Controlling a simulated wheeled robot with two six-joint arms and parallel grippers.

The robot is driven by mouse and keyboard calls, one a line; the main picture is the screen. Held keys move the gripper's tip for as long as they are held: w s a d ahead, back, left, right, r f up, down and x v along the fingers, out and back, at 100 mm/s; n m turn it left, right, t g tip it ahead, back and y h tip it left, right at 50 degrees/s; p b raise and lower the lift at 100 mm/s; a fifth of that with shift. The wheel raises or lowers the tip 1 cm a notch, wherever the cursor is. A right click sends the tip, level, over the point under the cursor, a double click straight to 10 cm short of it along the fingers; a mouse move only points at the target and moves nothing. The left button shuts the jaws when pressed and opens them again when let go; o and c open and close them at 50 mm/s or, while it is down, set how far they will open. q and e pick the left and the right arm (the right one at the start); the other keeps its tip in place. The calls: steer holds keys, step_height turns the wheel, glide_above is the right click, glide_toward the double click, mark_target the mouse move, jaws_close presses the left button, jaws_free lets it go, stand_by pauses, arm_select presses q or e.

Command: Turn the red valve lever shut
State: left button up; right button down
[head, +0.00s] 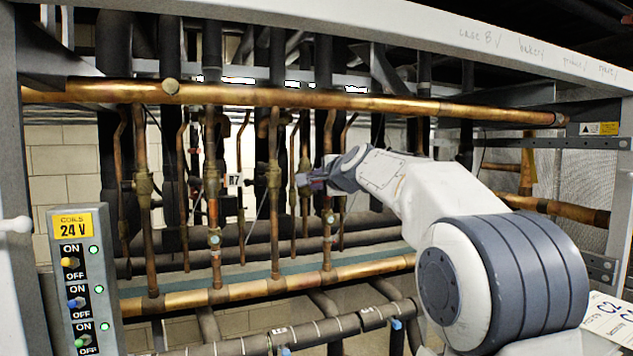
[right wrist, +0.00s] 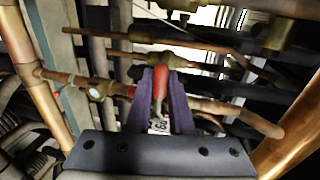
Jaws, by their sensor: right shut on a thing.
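The red valve lever (right wrist: 160,88) stands between the purple fingers of my right gripper (right wrist: 160,92) in the right wrist view. The fingers are shut on it. A white tag with dark print (right wrist: 158,126) shows just below the lever, between the fingers. In the head view my right gripper (head: 313,180) reaches in from the right to the vertical copper pipes, near the middle of the rack. There the lever cannot be made out behind the gripper. My left gripper is not in view.
A thick copper pipe (head: 290,97) crosses above my right gripper, and a lower copper pipe (head: 345,270) runs beneath it. Vertical copper pipes with valves (head: 213,185) stand close by on the left. A switch box marked 24 V (head: 85,290) is at lower left.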

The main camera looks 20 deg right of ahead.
steer(key=shift+r, duration=0.1)
stand_by(0.3)
steer(key=c, duration=0.8)
jaws_free()
steer(key=shift+s, duration=0.1)
steer(key=b+v, duration=0.4)
steer(key=v, duration=0.6)
steer(key=shift+s+d, duration=0.1)
